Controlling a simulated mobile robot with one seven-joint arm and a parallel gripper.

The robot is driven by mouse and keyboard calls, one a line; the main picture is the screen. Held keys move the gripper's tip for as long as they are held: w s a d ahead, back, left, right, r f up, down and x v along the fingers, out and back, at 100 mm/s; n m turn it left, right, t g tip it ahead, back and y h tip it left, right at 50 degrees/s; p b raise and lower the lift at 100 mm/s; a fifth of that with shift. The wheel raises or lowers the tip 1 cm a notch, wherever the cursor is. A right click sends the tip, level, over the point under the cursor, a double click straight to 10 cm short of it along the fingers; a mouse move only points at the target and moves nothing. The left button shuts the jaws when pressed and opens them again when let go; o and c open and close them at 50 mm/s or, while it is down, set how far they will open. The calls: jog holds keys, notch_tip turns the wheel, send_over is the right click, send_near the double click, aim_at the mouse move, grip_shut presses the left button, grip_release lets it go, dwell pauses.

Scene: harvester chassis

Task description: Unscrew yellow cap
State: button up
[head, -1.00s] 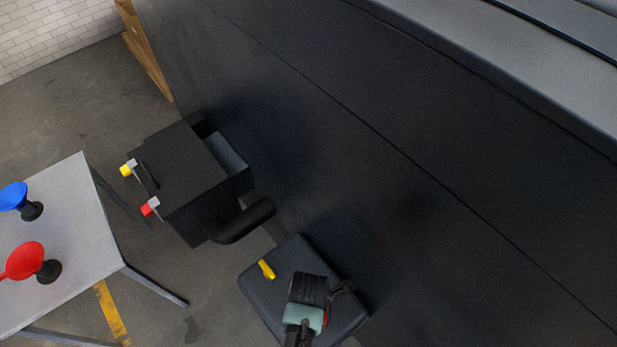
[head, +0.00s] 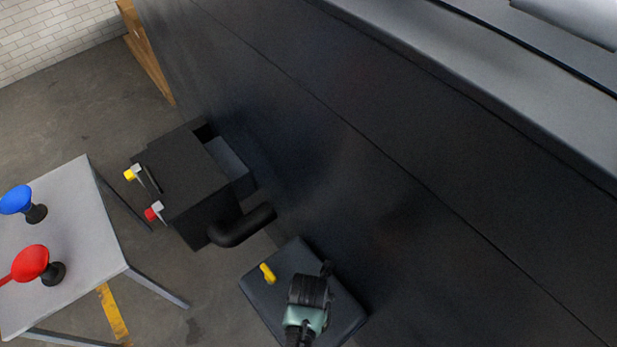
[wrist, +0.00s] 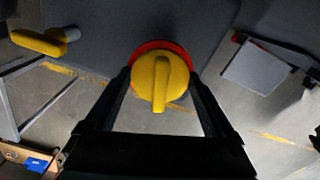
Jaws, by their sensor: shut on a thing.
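The round yellow cap (wrist: 160,82) with a raised grip bar sits in front of a red ring (wrist: 150,47) in the wrist view. My gripper (wrist: 162,86) has one finger on each side of the cap and is shut on it. The grip bar points roughly up and down in that view. In the head view my gripper (head: 306,292) is over the dark square box (head: 343,313), and the cap is hidden beneath it.
A yellow lever (head: 267,272) stands on the same box and shows at the left in the wrist view (wrist: 40,42). A black pipe (head: 242,226) and the tall dark chassis wall (head: 430,230) are close. A table (head: 85,225) with red and blue funnels stands left.

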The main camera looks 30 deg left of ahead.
jog(key=shift+r, duration=1.45)
